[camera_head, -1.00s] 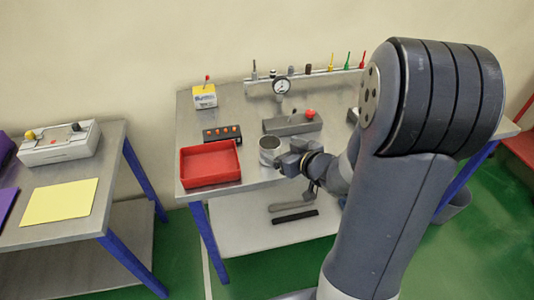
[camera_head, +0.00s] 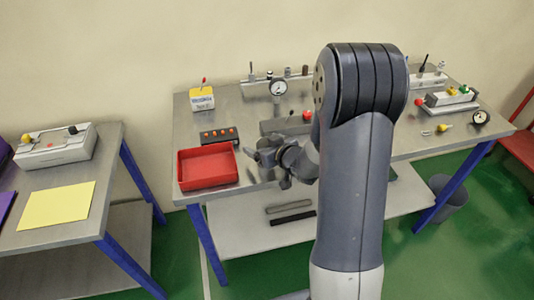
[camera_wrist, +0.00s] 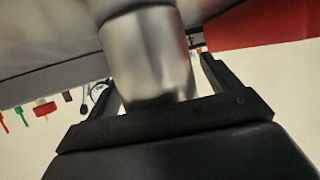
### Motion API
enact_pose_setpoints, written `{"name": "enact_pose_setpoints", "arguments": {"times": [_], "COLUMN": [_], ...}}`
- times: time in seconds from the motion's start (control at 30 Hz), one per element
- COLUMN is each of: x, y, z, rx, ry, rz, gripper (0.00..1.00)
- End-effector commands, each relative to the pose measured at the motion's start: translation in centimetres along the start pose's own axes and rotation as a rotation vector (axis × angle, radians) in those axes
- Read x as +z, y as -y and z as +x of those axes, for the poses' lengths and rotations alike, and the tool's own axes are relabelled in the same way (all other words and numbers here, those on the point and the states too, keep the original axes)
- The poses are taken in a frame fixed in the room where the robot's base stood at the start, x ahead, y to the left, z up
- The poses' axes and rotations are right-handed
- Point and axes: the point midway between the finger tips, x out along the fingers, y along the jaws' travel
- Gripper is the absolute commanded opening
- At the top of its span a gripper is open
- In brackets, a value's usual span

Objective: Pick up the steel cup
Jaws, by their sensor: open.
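The steel cup (camera_wrist: 148,50) is a smooth grey cylinder that fills the middle of the wrist view. My gripper (camera_wrist: 160,76) is open, with one dark finger on each side of the cup and little room between finger and wall. I cannot tell whether either finger touches it. In the head view my gripper (camera_head: 262,158) is at the front edge of the workbench, just right of the red tray, and largely hides the cup there.
The red tray (camera_head: 180,174) lies close on the left of my gripper. A black block with orange buttons (camera_head: 220,136), a dial gauge (camera_head: 278,88) and a yellow box (camera_head: 202,99) stand behind. My arm covers the bench's middle. A side table (camera_head: 105,190) stands left.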

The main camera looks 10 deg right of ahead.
Motion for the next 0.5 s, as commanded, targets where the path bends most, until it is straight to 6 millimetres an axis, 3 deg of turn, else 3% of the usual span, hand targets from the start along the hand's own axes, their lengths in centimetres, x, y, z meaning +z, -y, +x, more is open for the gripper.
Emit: {"name": "enact_pose_setpoints", "arguments": {"times": [0.17, 0.5], "x": [0.02, 0.01], "y": [0.0, -0.01], "z": [0.01, -0.02], "rx": [0.0, 0.0], "ry": [0.0, 0.0], "rz": [0.0, 0.0], "gripper": [0.84, 0.57]}}
